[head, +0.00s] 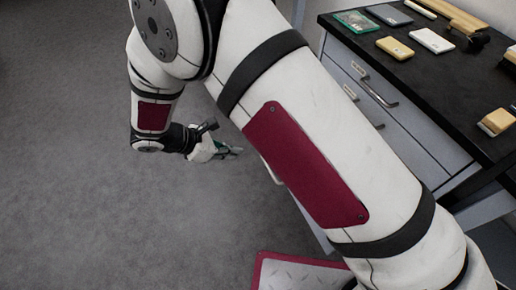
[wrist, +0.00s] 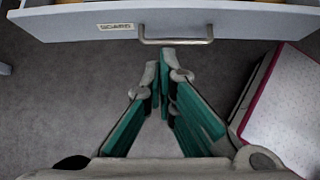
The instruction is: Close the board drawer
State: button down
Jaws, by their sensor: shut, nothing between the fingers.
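The board drawer (wrist: 70,26) shows in the wrist view as a pale grey front across the top, with a small label and a metal bar handle (wrist: 176,41). A strip behind its top edge suggests it stands open; how far is cut off by the frame. In the head view my arm hides most of it; a pale edge beside the arm may be its corner. My gripper (wrist: 160,72) is shut and empty, its fingertips just below the handle in the picture, with no clear contact. In the head view my gripper (head: 232,151) hangs over the floor left of the arm.
A dark-topped bench (head: 430,75) stands at right, with other grey drawers (head: 385,110) under it that look shut. A green board (head: 356,21), pale boxes (head: 432,40) and other small items lie on top. The carpet (head: 80,200) at left is clear.

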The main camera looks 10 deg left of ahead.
jog(key=shift+w+d+r+b+x, duration=0.15)
jog(key=shift+d+r+b+x, duration=0.1)
jog(key=shift+x, duration=1.9)
jog(key=shift+w+d+r+b+x, duration=0.2)
jog(key=shift+r+x, duration=0.1)
jog(key=shift+x, duration=1.8)
jog(key=shift+w+d+r+b+x, duration=0.15)
jog(key=shift+d+r+b+x, duration=0.1)
jog(key=shift+x, duration=1.9)
jog(key=w+d+b, duration=0.1)
jog(key=w+d, duration=0.4)
jog(key=d, duration=0.3)
jog(key=w+d+b, duration=0.2)
jog(key=w+d, duration=0.4)
jog(key=d, duration=0.3)
jog(key=w+d+b, duration=0.1)
jog(key=w+d, duration=0.5)
jog(key=d, duration=0.2)
jog(key=shift+w+d, duration=0.2)
